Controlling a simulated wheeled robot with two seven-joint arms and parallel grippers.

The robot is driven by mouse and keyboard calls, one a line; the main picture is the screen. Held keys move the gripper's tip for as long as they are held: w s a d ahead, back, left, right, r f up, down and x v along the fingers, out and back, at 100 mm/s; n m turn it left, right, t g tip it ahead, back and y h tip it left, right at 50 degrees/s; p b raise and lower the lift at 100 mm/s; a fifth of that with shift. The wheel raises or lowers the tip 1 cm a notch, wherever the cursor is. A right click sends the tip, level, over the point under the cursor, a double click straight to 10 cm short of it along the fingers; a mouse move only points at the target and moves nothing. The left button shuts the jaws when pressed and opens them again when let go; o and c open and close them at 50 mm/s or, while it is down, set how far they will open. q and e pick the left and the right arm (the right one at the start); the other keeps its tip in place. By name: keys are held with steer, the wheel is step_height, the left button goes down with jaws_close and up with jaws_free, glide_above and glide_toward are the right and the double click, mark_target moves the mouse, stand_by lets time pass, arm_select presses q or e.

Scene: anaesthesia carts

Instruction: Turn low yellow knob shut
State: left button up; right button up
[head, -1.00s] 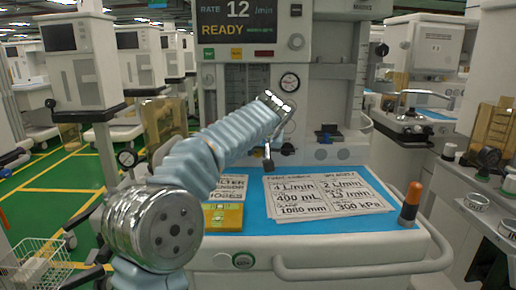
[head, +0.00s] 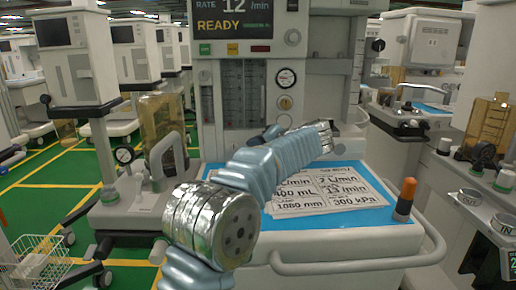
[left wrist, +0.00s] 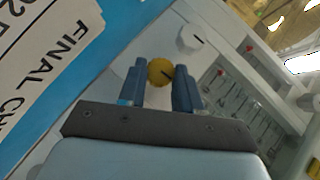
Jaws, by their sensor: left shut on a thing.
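The yellow knob (left wrist: 160,72) shows in the left wrist view as a small round knob with a dark line across it. It sits between the two blue fingers of my left gripper (left wrist: 160,85), which is shut on it. In the head view my left arm reaches up and right across the cart front. My right gripper is in neither view.
Printed sheets (head: 325,192) lie on the blue worktop (head: 377,218), with an orange-capped bottle (head: 404,200) at its right. A pale round knob (left wrist: 188,38) is close beyond the fingers.

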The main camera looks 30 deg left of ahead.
arm_select(q)
steer(key=shift+m+y, duration=0.3)
steer(key=shift+y, duration=0.1)
steer(key=shift+f, duration=0.1)
steer(key=o, duration=1)
steer(key=shift+o, duration=0.2)
steer(key=shift+d, duration=0.1)
steer(key=v, duration=1.3)
steer(key=shift+d+r+b, duration=0.25)
steer(key=shift+d+b, duration=0.1)
steer(key=shift+b, duration=0.1)
